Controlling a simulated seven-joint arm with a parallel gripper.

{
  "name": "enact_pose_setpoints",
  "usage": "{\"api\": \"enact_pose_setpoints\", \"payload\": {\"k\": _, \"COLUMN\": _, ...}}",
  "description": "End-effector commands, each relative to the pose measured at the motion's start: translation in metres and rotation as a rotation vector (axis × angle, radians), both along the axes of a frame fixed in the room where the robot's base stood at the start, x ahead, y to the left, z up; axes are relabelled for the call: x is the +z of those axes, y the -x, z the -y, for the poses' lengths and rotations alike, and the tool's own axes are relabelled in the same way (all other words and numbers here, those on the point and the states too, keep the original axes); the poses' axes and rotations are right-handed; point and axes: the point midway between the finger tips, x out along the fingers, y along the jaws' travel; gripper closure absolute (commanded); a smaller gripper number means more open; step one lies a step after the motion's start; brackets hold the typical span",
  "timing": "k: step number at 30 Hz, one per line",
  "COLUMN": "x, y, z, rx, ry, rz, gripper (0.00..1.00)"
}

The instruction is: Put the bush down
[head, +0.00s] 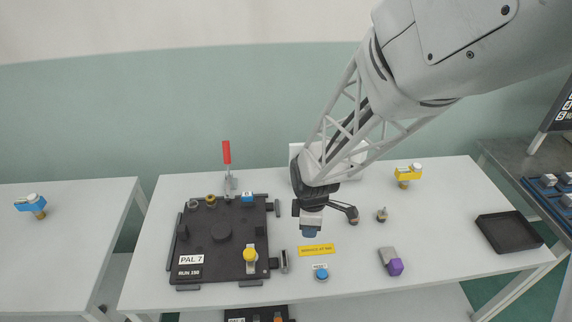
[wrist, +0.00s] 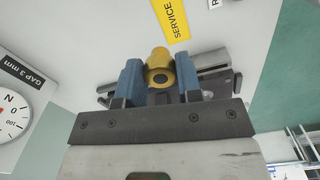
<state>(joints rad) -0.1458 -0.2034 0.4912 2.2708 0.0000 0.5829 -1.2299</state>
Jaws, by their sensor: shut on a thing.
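In the head view my gripper (head: 310,233) points down over the table, behind the yellow service label (head: 317,250) and right of the black pallet (head: 183,246). The bush itself is hidden there by the fingers. I cannot tell how high it is above the table.
A blue button (head: 321,274), a purple-ended part (head: 395,267) and a small dark-based part (head: 382,215) stand nearby. A black tray (head: 509,234) lies right; table before it is clear.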

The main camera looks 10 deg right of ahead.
Motion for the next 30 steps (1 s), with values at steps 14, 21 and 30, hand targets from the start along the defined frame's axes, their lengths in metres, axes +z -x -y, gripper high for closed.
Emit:
{"api": "enact_pose_setpoints", "payload": {"k": 14, "x": -0.006, "y": -0.053, "z": -0.007, "rx": -0.001, "ry": 0.0, "rz": -0.001, "gripper": 1.0}}
{"api": "enact_pose_setpoints", "payload": {"k": 21, "x": -0.008, "y": -0.085, "z": -0.012, "rx": -0.001, "ry": 0.0, "rz": 0.0, "gripper": 1.0}}
{"api": "enact_pose_setpoints", "payload": {"k": 30, "x": -0.012, "y": -0.126, "z": -0.018, "rx": -0.001, "ry": 0.0, "rz": -0.001, "gripper": 1.0}}
